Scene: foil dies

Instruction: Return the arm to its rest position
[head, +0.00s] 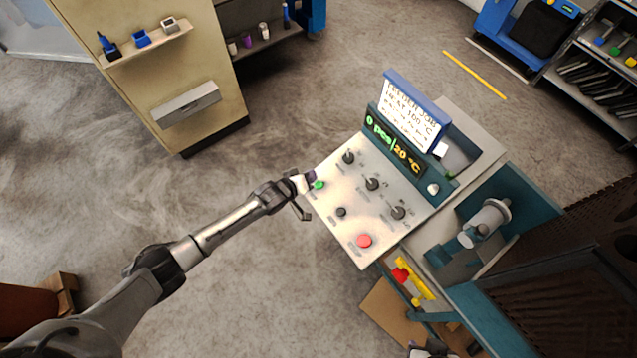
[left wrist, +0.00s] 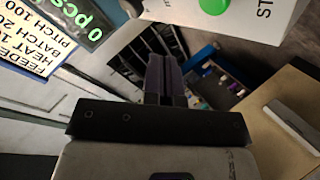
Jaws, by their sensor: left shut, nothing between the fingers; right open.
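My left gripper (head: 310,182) is at the left edge of the machine's control panel (head: 325,205), close to the green button (head: 319,185). Its fingers are shut with nothing between them; they also show in the left wrist view (left wrist: 163,80). There the green button (left wrist: 213,4) is at the top, apart from the fingers in the picture. My left arm (head: 225,228) reaches out from the lower left. A dark and pale part at the bottom edge appears to be my right gripper (head: 428,350), mostly cut off.
The panel has several dark knobs, a red button (head: 364,241), a display (head: 393,143) reading "0 pcs 20 °C" and a job sign (head: 410,112). A beige cabinet (head: 180,75) stands at upper left. The floor (head: 130,205) between cabinet and arm is clear.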

